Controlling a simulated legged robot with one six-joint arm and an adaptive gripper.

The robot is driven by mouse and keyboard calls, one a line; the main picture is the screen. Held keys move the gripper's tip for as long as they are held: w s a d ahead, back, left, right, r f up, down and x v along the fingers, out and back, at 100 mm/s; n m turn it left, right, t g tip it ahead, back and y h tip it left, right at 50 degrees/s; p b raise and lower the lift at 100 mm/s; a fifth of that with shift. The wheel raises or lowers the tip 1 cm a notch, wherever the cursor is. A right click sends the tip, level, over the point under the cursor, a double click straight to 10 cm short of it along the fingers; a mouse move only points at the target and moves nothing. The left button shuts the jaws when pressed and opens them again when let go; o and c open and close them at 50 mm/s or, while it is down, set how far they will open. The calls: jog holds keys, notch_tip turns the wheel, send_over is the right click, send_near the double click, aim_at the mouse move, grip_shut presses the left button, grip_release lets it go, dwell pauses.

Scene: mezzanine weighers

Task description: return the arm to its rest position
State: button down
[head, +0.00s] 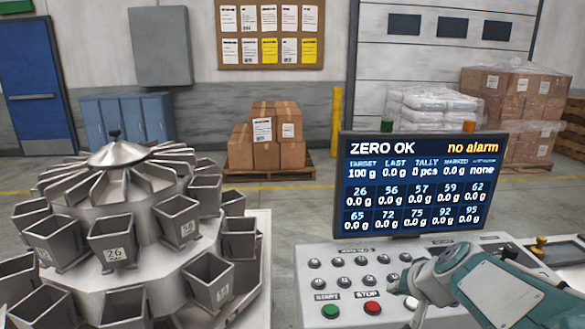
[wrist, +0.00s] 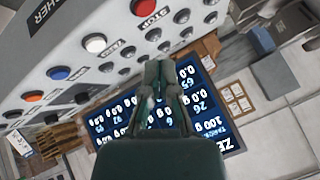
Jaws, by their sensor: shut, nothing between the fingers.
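My gripper (wrist: 160,75) shows in the wrist view with its two fingers together and nothing between them. It is in front of the control panel (wrist: 80,45) and the dark display. In the head view my arm comes in from the lower right, and its end is over the right part of the control panel (head: 340,297), near the red STOP button (head: 372,307). Whether the fingers touch the panel cannot be told. The green START button (head: 330,310) is left of STOP. The display (head: 415,185) reads "ZERO OK" and "no alarm".
A multihead weigher with several steel buckets (head: 112,241) stands at the left. Boxes on a pallet (head: 265,140) and wrapped pallets (head: 430,115) stand behind, by a yellow post (head: 337,120). Open floor (head: 310,205) lies between the weigher and the pallets.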

jog(key=s+a+n+g+h, duration=0.1)
jog(key=s+a+n, duration=0.1)
jog(key=s, duration=0.7)
jog(key=s+a+n+g+h, duration=0.1)
jog(key=s+a, duration=0.3)
jog(key=s, duration=0.5)
jog(key=shift+s+n, duration=0.35)
jog(key=shift+n, duration=0.45)
jog(key=shift+a, duration=0.15)
